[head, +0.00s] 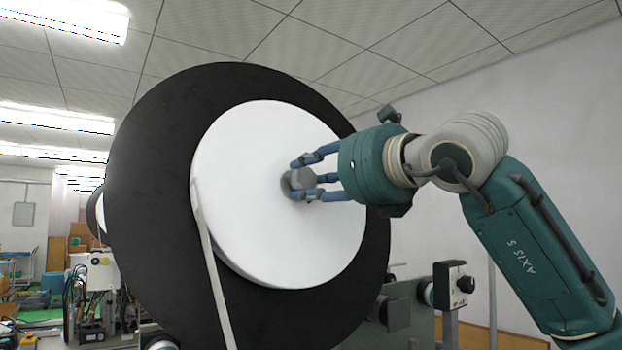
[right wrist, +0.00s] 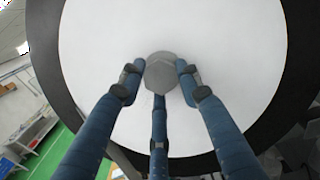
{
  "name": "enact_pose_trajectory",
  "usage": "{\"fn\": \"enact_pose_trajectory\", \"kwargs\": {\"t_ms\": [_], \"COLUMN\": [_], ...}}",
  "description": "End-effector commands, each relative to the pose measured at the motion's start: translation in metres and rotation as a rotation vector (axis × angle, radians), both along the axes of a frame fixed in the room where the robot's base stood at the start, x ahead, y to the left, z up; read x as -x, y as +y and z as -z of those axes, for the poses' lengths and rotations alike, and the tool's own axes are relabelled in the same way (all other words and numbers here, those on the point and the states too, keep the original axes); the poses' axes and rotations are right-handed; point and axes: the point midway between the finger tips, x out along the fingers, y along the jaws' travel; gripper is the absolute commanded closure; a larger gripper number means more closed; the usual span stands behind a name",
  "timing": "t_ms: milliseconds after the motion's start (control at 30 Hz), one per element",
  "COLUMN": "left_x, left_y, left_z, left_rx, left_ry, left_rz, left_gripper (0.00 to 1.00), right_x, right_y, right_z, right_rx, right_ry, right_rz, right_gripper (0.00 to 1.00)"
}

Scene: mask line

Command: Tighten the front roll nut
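The front roll nut (head: 297,183) is a grey hexagonal nut at the centre of the white front face of a large roll (head: 255,235). It also shows in the right wrist view (right wrist: 161,73). My right gripper (head: 308,180) comes in from the right, with its three blue fingers (right wrist: 158,80) spread around the nut. Two fingertips stand at its left and right sides and one below it in the wrist view. Small gaps seem to show at the sides, so the gripper looks open; contact at the lower finger is unclear. My left gripper is out of view.
A black disc (head: 150,220) surrounds the white roll face. A pale strip (head: 212,265) hangs from the roll's left side. A control box with a knob (head: 454,285) stands at lower right, below my right arm. Machinery (head: 95,285) stands at lower left.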

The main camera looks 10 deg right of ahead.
Motion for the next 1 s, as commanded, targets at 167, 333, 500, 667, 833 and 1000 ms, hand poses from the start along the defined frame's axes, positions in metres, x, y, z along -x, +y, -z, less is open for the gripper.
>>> {"fn": "enact_pose_trajectory", "kwargs": {"t_ms": [167, 333, 500, 667, 833, 1000], "left_x": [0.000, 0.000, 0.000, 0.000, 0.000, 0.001], "left_y": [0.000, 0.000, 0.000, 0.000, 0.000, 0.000], "left_z": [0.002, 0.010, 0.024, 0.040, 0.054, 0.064], "left_rx": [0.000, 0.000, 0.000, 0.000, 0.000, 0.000], "left_ry": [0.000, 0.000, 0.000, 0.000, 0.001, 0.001], "left_rz": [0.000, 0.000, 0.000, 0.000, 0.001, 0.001], "left_gripper": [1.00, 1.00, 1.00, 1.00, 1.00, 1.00], "right_x": [0.000, 0.000, 0.001, 0.001, 0.001, 0.001], "right_y": [-0.001, 0.000, 0.001, 0.002, 0.003, 0.003], "right_z": [0.001, 0.003, 0.004, 0.004, 0.004, 0.003], "right_rx": [-0.008, -0.049, -0.138, -0.260, -0.405, -0.551], "right_ry": [0.005, 0.021, 0.057, 0.106, 0.167, 0.228], "right_rz": [0.004, 0.014, 0.037, 0.069, 0.107, 0.146], "right_gripper": [0.93, 0.93, 0.93, 0.93, 0.93, 0.93]}}
